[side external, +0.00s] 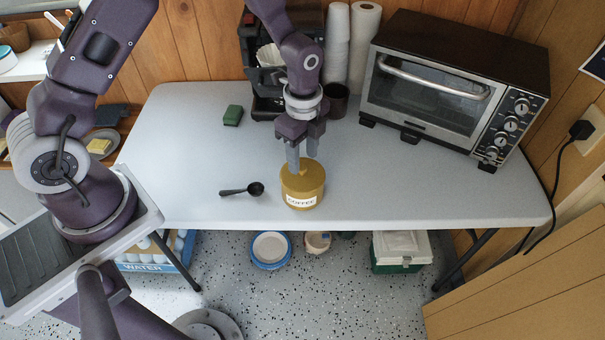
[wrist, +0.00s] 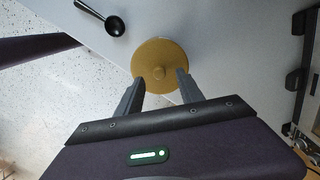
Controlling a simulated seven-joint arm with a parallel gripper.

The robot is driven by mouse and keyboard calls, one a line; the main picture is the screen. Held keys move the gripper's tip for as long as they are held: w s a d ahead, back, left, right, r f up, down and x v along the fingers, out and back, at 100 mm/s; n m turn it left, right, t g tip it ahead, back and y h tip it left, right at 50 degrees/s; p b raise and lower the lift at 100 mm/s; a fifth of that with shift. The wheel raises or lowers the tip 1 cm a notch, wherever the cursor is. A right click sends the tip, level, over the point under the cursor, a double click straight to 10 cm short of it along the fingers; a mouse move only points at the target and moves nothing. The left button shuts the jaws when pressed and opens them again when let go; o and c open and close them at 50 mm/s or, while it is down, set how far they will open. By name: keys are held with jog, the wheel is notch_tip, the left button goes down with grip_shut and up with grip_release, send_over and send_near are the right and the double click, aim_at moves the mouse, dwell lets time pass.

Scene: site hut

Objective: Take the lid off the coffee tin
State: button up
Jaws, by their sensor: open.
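The coffee tin (side external: 303,201) stands upright near the front edge of the table, with a white label reading COFFEE. Its mustard-coloured lid (side external: 314,174) is on top, and the lid also shows from above in the wrist view (wrist: 160,60), with a small knob near its middle. My gripper (side external: 302,168) points down over the tin. Its fingers are apart and empty in the wrist view (wrist: 156,80), near the lid's lower edge in that picture. Whether the fingertips touch the lid cannot be told.
A black scoop (side external: 255,189) lies left of the tin, with a green sponge (side external: 232,115) behind it. A toaster oven (side external: 440,95) stands at the right. A coffee maker (side external: 262,85), brown cup (side external: 337,101) and stacked cups (side external: 337,45) stand behind. The table (side external: 420,190) is clear right of the tin.

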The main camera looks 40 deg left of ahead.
aim_at(302, 167)
notch_tip(302, 167, down, 3)
jog(key=shift+a+f, duration=0.1)
grip_shut()
